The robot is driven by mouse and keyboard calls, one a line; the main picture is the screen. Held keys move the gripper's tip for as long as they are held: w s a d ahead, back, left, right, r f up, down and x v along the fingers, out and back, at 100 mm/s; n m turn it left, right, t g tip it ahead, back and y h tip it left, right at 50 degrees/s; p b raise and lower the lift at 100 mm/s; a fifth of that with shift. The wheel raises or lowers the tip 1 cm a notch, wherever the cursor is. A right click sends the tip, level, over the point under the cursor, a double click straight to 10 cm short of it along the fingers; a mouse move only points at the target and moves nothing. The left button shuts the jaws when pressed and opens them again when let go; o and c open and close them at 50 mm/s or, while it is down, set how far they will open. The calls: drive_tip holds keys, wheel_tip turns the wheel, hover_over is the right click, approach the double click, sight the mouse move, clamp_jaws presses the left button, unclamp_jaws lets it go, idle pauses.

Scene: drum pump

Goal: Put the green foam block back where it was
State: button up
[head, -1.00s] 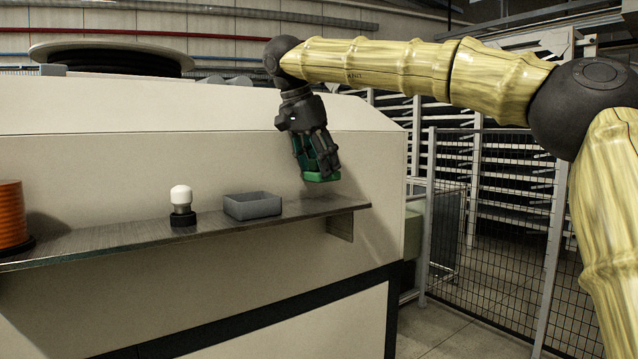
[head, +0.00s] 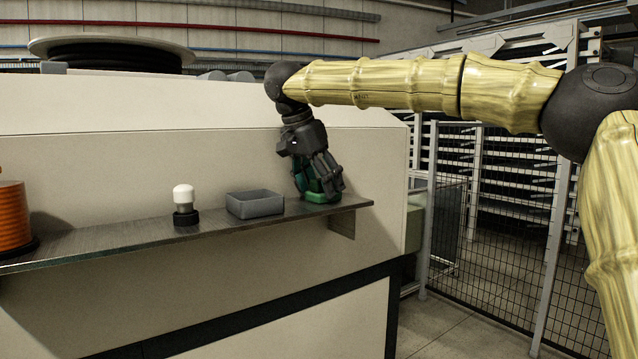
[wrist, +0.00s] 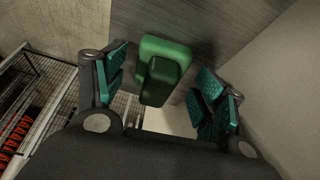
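The green foam block (head: 318,198) is at the right end of the shelf (head: 110,238), low at its surface and seemingly resting on it. In the wrist view the block (wrist: 165,62) lies between the fingers, with gaps on both sides. My gripper (head: 319,188) points down over the block, its fingers around it. In the wrist view my gripper (wrist: 163,90) has its teal finger pads spread apart, clear of the block. The fingers partly hide the block in the head view.
Further left are a white-topped knob on a black base (head: 184,205) and an orange spool (head: 12,215). The shelf's right edge is close to the block. A mesh fence (head: 490,210) stands to the right.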

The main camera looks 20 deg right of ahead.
drive_tip(key=shift+r, duration=0.1)
drive_tip(key=b+v, duration=0.3)
drive_tip(key=v, duration=0.9)
drive_tip(key=shift+b, duration=0.3)
